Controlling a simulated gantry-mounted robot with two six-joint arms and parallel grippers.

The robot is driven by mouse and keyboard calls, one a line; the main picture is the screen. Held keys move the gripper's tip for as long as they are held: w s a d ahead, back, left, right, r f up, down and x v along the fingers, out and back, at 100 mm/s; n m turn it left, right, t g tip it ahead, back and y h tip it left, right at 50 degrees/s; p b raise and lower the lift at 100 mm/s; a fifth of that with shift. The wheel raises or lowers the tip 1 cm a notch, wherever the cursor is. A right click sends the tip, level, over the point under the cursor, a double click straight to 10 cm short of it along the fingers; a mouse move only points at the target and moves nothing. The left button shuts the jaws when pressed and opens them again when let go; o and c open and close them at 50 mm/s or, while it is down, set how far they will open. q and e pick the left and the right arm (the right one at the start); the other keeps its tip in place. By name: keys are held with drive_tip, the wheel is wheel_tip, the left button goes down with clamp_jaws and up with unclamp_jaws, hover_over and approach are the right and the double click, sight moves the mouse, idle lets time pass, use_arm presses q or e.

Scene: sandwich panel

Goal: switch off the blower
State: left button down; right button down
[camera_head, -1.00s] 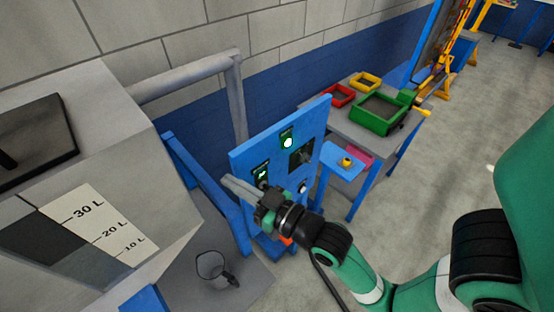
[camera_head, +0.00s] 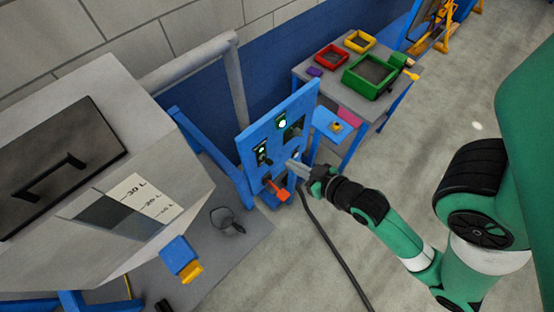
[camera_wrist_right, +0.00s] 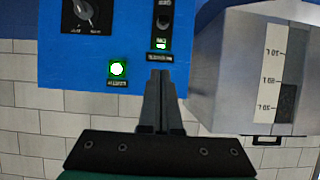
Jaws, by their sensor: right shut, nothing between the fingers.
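The blue control panel (camera_head: 270,133) stands upright on a stand between the hopper and the table. It carries a lit round green lamp (camera_head: 282,124), a black switch unit (camera_head: 262,153) with a small lit green light, and a dark knob plate (camera_head: 294,130). In the wrist view the switch unit (camera_wrist_right: 162,20), green lamp (camera_wrist_right: 118,68) and knob (camera_wrist_right: 88,12) appear upside down; labels are too small to read surely. My right gripper (camera_head: 291,163) is shut and empty in front of the panel. Its fingertips (camera_wrist_right: 160,74) overlap the switch label's edge; contact is unclear. My left gripper is out of view.
A red-orange handle (camera_head: 278,192) sticks out low on the panel. A grey hopper (camera_head: 190,195) with a litre scale stands left. A grey table (camera_head: 345,96) with green, red and yellow trays stands behind right. A black cable runs over the floor.

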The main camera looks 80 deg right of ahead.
drive_tip(key=b, duration=0.4)
hover_over(267, 160)
drive_tip(key=s+a, duration=0.1)
drive_tip(key=s, duration=0.2)
wheel_tip(267, 160, down, 4)
wheel_tip(267, 160, down, 4)
drive_tip(key=shift+w+a+f, duration=0.1)
drive_tip(key=shift+a+f, duration=0.05)
drive_tip(key=shift+b, duration=0.3)
